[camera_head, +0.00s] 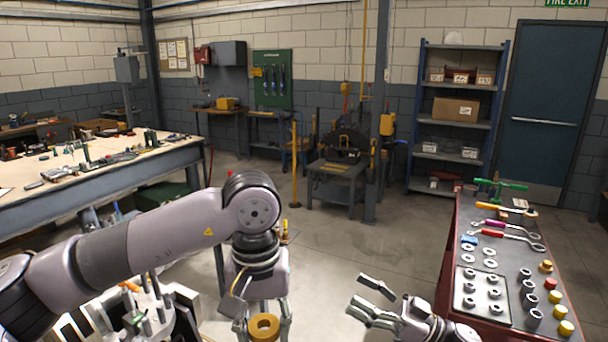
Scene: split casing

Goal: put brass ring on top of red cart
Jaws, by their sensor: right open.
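The brass ring (264,327) is at the bottom centre, between the fingers of my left gripper (263,318). The lower ends of the fingers are close to the picture's bottom edge. My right gripper (372,303) is open and empty, over the floor between the ring and the cart. The red cart (448,256) stands at the right. Its dark top carries several tools and parts.
The cart top holds a light tray of rings (482,296), dark cylinders (528,287), yellow-capped parts (560,312), wrenches (506,229) and a green-handled tool (500,184). A cluttered workbench (100,182) stands at the left. Open floor lies between bench and cart.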

